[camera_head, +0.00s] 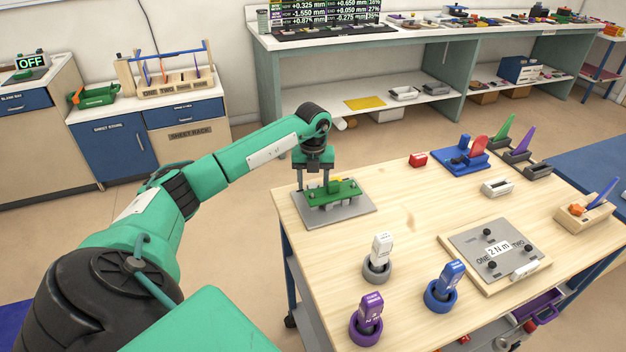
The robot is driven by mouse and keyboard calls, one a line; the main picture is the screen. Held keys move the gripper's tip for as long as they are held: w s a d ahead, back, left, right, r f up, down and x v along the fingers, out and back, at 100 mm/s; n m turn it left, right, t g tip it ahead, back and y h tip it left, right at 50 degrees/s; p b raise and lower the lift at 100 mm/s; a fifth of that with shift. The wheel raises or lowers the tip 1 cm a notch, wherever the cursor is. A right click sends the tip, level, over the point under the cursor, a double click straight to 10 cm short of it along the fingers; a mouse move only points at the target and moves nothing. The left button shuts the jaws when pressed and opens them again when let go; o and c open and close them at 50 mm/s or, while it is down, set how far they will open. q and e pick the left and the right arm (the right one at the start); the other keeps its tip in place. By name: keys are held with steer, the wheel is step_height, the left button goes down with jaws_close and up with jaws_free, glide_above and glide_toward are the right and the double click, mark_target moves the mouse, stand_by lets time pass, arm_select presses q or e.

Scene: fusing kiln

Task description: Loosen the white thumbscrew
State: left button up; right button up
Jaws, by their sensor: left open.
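My left gripper (314,178) points down over a green fixture (338,194) on a grey plate (353,211) at the table's far left corner. Its two fingers are apart at the fixture's left part; I cannot tell whether they touch it. A small yellow-green block sits on the fixture. No white thumbscrew can be made out there; the gripper may hide part of it. A white labelled tool (382,247) stands in a grey ring holder (377,272) nearer the front. My right gripper is not in view.
A blue tool (450,275) and a purple tool (370,307) stand in ring holders. The table's middle is clear.

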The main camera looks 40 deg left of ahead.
arm_select(q)
steer(key=c, duration=0.9)
steer(key=shift+c, duration=0.4)
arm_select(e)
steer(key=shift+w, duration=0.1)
arm_select(q)
steer(key=shift+n, duration=0.3)
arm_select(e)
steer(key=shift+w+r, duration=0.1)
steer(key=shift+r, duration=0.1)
arm_select(q)
steer(key=shift+r+n+p, duration=0.15)
steer(key=shift+n+p, duration=0.35)
steer(key=shift+n, duration=0.3)
steer(key=shift+s+n+p, duration=0.1)
steer(key=shift+n+p, duration=0.35)
steer(key=shift+n, duration=0.65)
steer(key=shift+a+n+p, duration=0.1)
steer(key=shift+n+p, duration=0.35)
steer(key=shift+n, duration=0.95)
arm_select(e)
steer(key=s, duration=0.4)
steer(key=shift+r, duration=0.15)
arm_select(q)
steer(key=shift+n, duration=0.4)
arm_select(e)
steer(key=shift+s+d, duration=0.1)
